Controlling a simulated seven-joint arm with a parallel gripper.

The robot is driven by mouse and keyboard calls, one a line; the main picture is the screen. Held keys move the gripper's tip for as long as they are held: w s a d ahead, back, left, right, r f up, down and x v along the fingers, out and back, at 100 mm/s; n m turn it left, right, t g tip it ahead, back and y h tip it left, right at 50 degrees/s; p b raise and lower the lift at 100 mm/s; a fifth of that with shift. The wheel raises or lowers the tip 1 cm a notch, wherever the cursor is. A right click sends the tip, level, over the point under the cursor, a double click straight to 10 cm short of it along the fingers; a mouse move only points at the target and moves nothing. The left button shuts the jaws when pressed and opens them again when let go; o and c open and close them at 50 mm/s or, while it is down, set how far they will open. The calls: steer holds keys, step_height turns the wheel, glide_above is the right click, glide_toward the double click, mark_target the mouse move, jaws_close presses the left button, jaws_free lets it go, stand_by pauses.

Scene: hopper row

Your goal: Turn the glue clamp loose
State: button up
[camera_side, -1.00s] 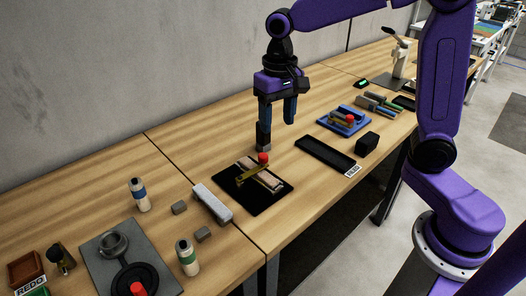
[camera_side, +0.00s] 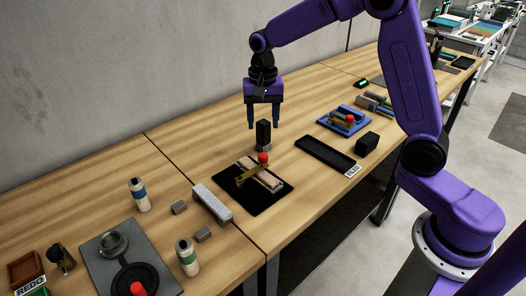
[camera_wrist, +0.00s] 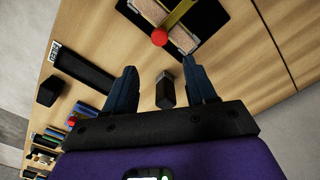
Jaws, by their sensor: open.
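The glue clamp (camera_side: 249,173) is a brass-coloured bar with a red knob (camera_side: 263,158). It lies across pale wooden pieces (camera_side: 268,180) on a black mat (camera_side: 265,203). In the wrist view the clamp (camera_wrist: 178,14) is at the top, with its red knob (camera_wrist: 159,38) nearest me. My gripper (camera_side: 264,127) is open and empty, pointing down above the table behind the clamp. A black upright block on a grey base (camera_side: 264,134) stands near the fingertips; in the wrist view this block (camera_wrist: 165,92) shows between the fingers, not gripped.
A long black tray (camera_side: 325,154) and a black block (camera_side: 368,142) lie to the right. A blue tray (camera_side: 335,126) holds another red-knobbed clamp. A grey bar (camera_side: 212,203), bottles and a grey plate (camera_side: 97,263) stand to the left.

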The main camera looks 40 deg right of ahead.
mark_target(263, 154)
step_height(263, 154, down, 11)
stand_by(0.4)
jaws_close()
